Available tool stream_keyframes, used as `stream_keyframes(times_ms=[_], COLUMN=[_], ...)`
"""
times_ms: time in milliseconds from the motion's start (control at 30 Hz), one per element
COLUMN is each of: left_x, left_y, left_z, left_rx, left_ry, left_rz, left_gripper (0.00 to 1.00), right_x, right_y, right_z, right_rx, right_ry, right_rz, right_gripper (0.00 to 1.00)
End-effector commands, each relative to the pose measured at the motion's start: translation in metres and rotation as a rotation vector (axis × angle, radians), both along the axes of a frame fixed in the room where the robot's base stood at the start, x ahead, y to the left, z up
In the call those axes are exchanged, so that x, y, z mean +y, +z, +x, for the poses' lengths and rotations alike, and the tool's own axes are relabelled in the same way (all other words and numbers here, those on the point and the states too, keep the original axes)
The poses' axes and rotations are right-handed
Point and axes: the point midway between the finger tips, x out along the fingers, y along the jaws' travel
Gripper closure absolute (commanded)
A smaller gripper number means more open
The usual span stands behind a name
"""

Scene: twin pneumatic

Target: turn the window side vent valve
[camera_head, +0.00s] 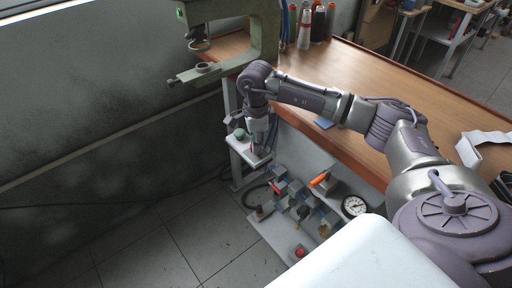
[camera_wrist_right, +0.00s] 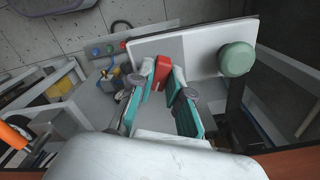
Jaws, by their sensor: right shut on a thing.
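My right gripper (camera_head: 257,150) reaches down beyond the table's edge to the small white stand nearest the window wall. In the right wrist view my right gripper (camera_wrist_right: 164,74) has its two fingers closed around a red valve handle (camera_wrist_right: 162,70). A bit of the red handle (camera_head: 250,149) shows beside the fingertips in the head view. The handle stands by a pale plate (camera_wrist_right: 200,47) with a round green knob (camera_wrist_right: 237,58), which also shows in the head view (camera_head: 240,133). The valve body is mostly hidden by the fingers. My left gripper is not in view.
A low grey panel (camera_head: 268,233) carries several fittings, an orange lever (camera_head: 320,179), a pressure gauge (camera_head: 354,206) and a red button (camera_head: 300,252). The wooden table (camera_head: 335,75) and green press (camera_head: 265,30) stand close to my arm. Floor at lower left is clear.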

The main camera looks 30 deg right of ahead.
Motion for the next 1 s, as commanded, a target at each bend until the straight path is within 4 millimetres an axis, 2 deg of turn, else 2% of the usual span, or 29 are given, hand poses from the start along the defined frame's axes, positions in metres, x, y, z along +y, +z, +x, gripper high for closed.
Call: stream_keyframes(times_ms=[100,500,1000], left_x=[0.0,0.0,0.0], left_y=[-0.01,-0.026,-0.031], left_z=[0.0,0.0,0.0], left_rx=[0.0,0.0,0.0], left_ry=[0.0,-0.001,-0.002], left_rz=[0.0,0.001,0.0], left_gripper=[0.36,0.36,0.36], right_x=[0.0,0.0,0.0], right_y=[-0.001,0.0,0.002], right_z=[0.002,0.001,0.001], right_rx=[-0.007,-0.006,-0.006], right_ry=[0.106,0.393,0.505], right_rz=[0.0,0.001,0.001], right_gripper=[1.0,1.0,1.0])
